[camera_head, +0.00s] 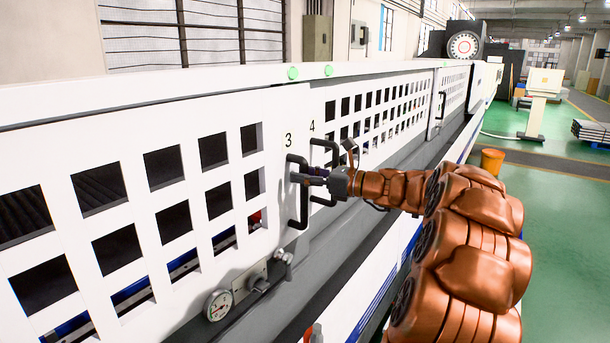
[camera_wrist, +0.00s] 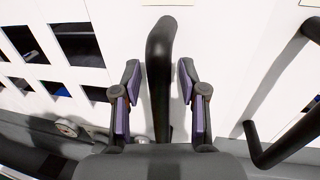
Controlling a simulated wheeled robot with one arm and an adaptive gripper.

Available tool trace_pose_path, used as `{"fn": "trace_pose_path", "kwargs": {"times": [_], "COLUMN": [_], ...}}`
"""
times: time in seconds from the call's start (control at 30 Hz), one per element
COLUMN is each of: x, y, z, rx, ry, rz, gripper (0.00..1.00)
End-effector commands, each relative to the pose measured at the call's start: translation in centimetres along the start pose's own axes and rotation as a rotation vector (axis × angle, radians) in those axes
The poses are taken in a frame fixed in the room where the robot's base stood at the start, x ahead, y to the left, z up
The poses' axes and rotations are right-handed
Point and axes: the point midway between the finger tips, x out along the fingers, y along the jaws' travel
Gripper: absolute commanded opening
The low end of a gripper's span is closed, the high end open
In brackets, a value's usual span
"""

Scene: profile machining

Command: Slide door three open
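Door three (camera_head: 228,115) is a white sliding panel with square windows and the number 3 near its right edge. Its black bar handle (camera_head: 303,213) stands upright on that edge. In the wrist view the handle (camera_wrist: 160,38) runs upright between my fingers. My gripper (camera_head: 310,176) reaches it from the right. The wrist view shows my gripper (camera_wrist: 160,72) open, one purple-padded finger on each side of the handle, with gaps on both sides. Door four (camera_head: 375,105) is to the right, and its black handle (camera_wrist: 285,140) is close beside my right finger.
A pressure gauge (camera_head: 218,305) and a small valve (camera_head: 258,284) sit below door three. A grey ledge (camera_head: 340,235) runs along under the doors. An orange bin (camera_head: 491,161) stands on the green floor, which is open on the right.

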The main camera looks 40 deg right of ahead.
Motion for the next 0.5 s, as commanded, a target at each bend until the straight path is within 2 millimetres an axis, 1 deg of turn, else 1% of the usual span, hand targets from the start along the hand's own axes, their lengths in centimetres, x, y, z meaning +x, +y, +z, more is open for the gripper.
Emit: {"fn": "trace_pose_path", "kwargs": {"times": [0.03, 0.37, 0.5], "x": [-0.01, -0.02, -0.02], "y": [0.0, 0.0, -0.01], "z": [0.0, 0.01, 0.01], "rx": [0.0, 0.0, 0.0], "ry": [0.0, 0.0, 0.0], "rz": [0.0, 0.0, 0.0], "gripper": [0.34, 0.0, 0.0]}}
